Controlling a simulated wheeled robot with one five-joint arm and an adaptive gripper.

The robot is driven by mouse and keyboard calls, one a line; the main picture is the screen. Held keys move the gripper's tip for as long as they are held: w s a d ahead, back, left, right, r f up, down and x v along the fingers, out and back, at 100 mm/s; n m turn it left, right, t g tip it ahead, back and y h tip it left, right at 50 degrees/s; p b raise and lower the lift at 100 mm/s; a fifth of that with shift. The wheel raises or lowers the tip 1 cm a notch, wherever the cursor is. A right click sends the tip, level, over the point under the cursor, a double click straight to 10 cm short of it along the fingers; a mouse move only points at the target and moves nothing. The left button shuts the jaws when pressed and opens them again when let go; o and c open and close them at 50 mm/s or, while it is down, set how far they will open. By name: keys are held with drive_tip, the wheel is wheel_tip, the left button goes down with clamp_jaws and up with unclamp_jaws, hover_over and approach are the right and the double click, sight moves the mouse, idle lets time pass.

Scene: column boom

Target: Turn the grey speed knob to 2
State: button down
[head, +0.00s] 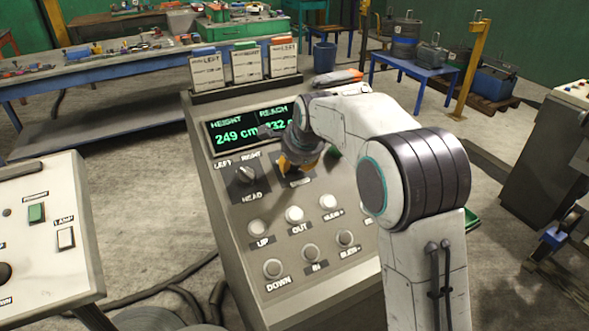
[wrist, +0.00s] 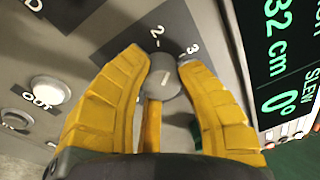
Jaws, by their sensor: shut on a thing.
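The grey speed knob (wrist: 163,80) sits on a dark plate of the sloped console, between my gripper's two yellow fingers in the wrist view. My gripper (wrist: 164,63) is shut on it, one finger on each side. The printed numbers 2 (wrist: 155,37) and 3 (wrist: 194,48) show just beyond the knob. A short light mark shows on the knob's face; I cannot tell for sure which number it points at. In the head view my gripper (head: 299,163) reaches down to the console below the display and hides the knob.
The display (head: 247,127) reads height 249 cm; the wrist view shows slew 0°. A HEAD knob (head: 245,175) is left of my gripper. Round buttons, including OUT (head: 294,214) and UP (head: 258,228), lie below it. Another console (head: 40,235) stands at the left.

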drive_tip(key=c, duration=2)
unclamp_jaws()
drive_tip(key=shift+s+f+n+b, duration=0.15)
drive_tip(key=shift+n+b, duration=0.1)
drive_tip(key=shift+n, duration=0.3)
drive_tip(key=shift+w+f+n+b, duration=0.1)
drive_tip(key=shift+n+b, duration=0.1)
drive_tip(key=shift+n, duration=0.35)
drive_tip(key=o, duration=1.2)
drive_tip(key=shift+r, duration=0.15)
drive_tip(key=shift+r, duration=0.1)
drive_tip(key=v, duration=1.1)
drive_tip(key=shift+s+r, duration=0.25)
drive_tip(key=shift+s, duration=0.05)
drive_tip(key=shift+d, duration=0.1)
